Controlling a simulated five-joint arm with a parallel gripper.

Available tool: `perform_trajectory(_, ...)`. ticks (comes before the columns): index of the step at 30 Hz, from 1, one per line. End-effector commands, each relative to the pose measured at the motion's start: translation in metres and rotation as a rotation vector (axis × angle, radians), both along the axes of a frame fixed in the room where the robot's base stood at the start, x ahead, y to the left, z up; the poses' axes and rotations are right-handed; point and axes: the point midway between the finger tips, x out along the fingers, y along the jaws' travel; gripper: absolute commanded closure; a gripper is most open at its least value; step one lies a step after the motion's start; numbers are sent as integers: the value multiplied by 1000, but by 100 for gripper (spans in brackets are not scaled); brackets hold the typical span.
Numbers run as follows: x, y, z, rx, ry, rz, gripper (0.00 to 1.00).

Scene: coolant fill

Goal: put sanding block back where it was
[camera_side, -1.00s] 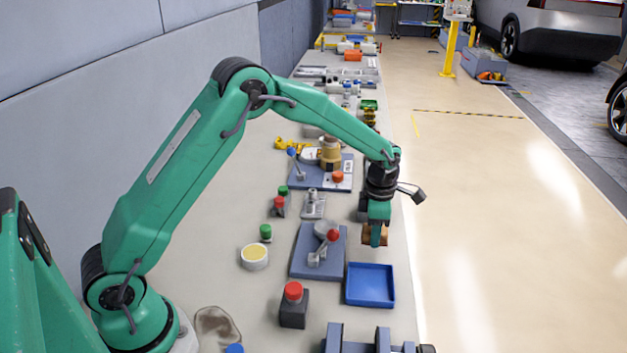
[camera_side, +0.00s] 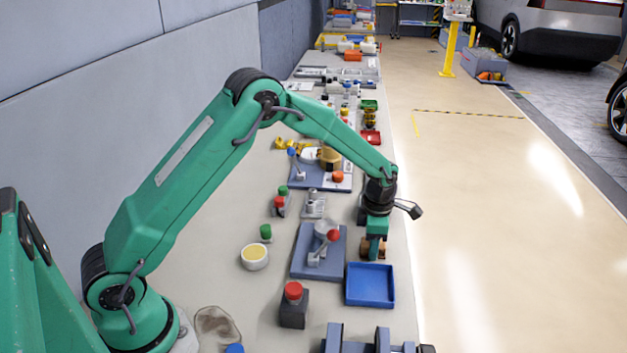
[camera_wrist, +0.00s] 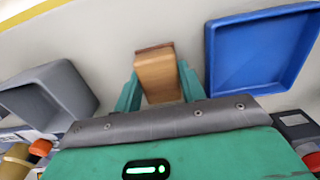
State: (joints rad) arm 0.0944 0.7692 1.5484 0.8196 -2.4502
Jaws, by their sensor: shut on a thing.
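The sanding block (camera_wrist: 158,76) is a tan, wood-coloured block held between the two green fingers of my gripper (camera_wrist: 158,88) in the wrist view. In the side view my gripper (camera_side: 375,247) is low over the right part of the bench, just behind the blue tray. The block (camera_side: 366,250) shows only in part there, beside the fingers. I cannot tell whether it touches the bench.
An empty blue tray (camera_side: 370,301) lies right in front of my gripper, and right of the block in the wrist view (camera_wrist: 214,60). A grey bin (camera_wrist: 48,92) is on the left there. A slate plate with a red-knobbed lever (camera_side: 333,236) stands left of my gripper.

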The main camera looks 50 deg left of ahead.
Motion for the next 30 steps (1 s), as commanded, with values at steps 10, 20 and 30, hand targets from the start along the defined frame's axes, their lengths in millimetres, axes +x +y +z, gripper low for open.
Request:
perform_trajectory(10,0,0,-1,0,0,0,38)
perform_trajectory(20,0,0,9,0,-1,0,38)
perform_trajectory(30,0,0,53,0,-3,0,38)
